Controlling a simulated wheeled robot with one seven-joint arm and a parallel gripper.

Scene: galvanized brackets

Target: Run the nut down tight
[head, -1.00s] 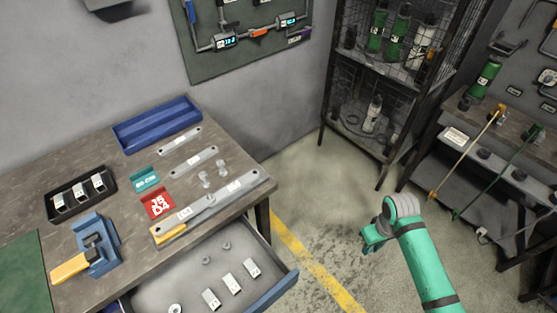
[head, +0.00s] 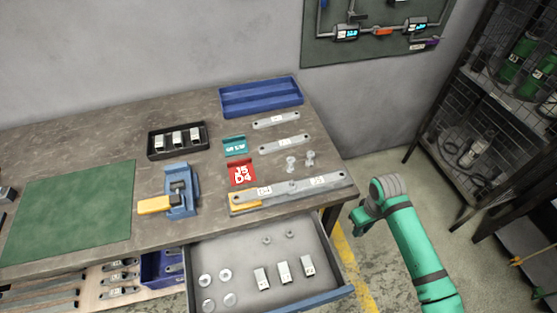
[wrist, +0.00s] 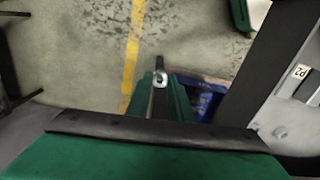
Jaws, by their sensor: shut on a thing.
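My gripper (head: 362,220) is off the right end of the bench, above the floor. In the wrist view its fingers (wrist: 160,88) are shut on a small grey metal piece with a dark hole, which looks like a nut (wrist: 160,78). Two labelled grey bars (head: 325,184) lie end to end along a yellow-ended fixture (head: 243,201) at the bench's front right. A small bolt end (head: 292,184) seems to stand where they meet. My gripper is to the right of the bars, apart from them. Two more nuts (head: 266,240) lie in the open drawer.
The blue-edged drawer (head: 322,296) juts out below the bench and holds washers (head: 225,275) and small blocks (head: 283,272). A wire cage (head: 470,120) is at right.

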